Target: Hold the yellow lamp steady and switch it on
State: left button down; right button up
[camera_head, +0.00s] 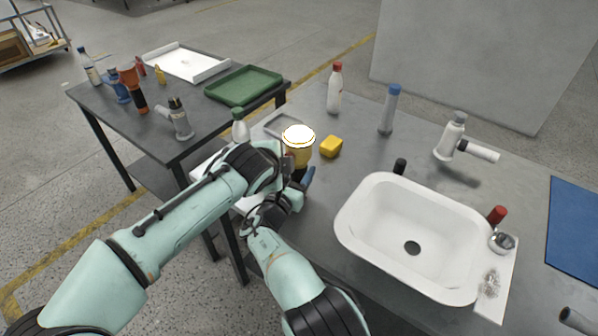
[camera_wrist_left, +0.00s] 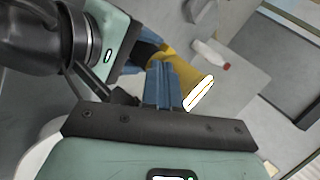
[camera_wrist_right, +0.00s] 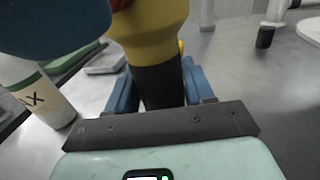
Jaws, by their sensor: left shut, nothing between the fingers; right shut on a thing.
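The yellow lamp (camera_head: 299,150) stands upright near the table's left edge, its round top glowing white. In the right wrist view, its black lower handle (camera_wrist_right: 160,88) sits between the blue fingers of my right gripper (camera_wrist_right: 158,95), which is shut on it. The left wrist view shows the yellow lamp head (camera_wrist_left: 182,72) and its bright face. My left gripper (camera_wrist_left: 164,86) is shut and empty, its blue fingertips close beside the lamp head; whether they touch it I cannot tell. My left arm hides part of the lamp's lower end in the head view. No switch shows clearly.
A yellow block (camera_head: 331,147) and a grey tray (camera_head: 275,124) are close to the lamp. A white bottle with a green cap (camera_head: 240,130) stands to its left. A white sink (camera_head: 372,192) lies to the right. A second table holds a green tray (camera_head: 244,86).

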pick_arm(q)
jog(key=shift+s+a, duration=0.15)
jog(key=shift+s, duration=0.05)
jog(key=shift+s, duration=0.1)
jog(key=s+a, duration=0.2)
jog(key=s, duration=0.1)
jog(key=s+a, duration=0.1)
jog(key=shift+s+a, duration=0.25)
jog(key=shift+s, duration=0.1)
dwell(0.4)
pick_arm(e)
jog(key=o, duration=1.2)
jog(key=shift+o, duration=0.2)
jog(key=shift+s, duration=0.1)
